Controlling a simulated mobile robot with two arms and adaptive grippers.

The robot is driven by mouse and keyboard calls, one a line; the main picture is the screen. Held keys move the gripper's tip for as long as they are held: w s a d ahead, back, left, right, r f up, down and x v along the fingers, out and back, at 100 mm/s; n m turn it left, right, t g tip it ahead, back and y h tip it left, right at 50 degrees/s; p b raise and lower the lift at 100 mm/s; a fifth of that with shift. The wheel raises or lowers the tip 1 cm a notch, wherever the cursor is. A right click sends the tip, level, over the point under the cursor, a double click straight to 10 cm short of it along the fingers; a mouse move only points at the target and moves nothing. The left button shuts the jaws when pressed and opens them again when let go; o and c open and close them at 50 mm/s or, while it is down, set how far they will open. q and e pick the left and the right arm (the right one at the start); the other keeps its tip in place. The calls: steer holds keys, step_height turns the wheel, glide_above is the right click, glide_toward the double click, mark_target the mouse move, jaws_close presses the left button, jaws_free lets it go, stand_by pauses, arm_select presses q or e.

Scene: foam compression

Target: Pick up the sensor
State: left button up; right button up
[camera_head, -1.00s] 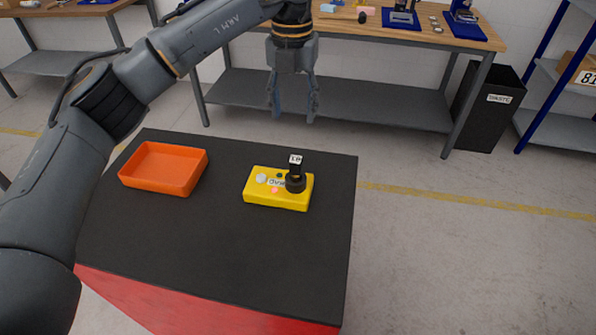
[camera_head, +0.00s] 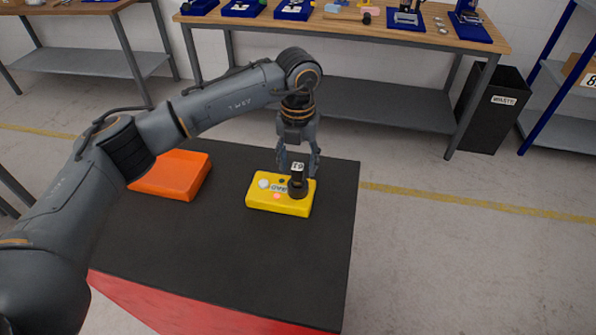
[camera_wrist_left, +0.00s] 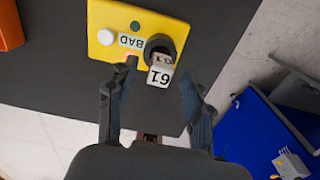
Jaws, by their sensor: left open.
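The sensor (camera_head: 298,175) is a dark upright piece with a white label on top. It stands at the right end of a yellow block (camera_head: 262,203) marked "BAD", on the black table top. In the left wrist view the sensor (camera_wrist_left: 160,72) shows its "61" label, and the yellow block (camera_wrist_left: 105,50) lies under it. My left gripper (camera_head: 298,172) points down at the sensor. Its fingers are open on either side of the sensor, apart from it in the left wrist view (camera_wrist_left: 157,85). My right gripper is not in view.
An orange tray (camera_head: 172,178) sits left of the yellow block, partly behind my left arm. The front of the black table (camera_head: 240,270) is clear. A workbench (camera_head: 385,45) with blue trays and a dark waste bin (camera_head: 487,110) stand behind.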

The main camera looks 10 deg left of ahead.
mark_target(298, 180)
arm_select(q)
steer(key=shift+f, duration=1.25)
jaws_close()
steer(key=shift+r, duration=0.15)
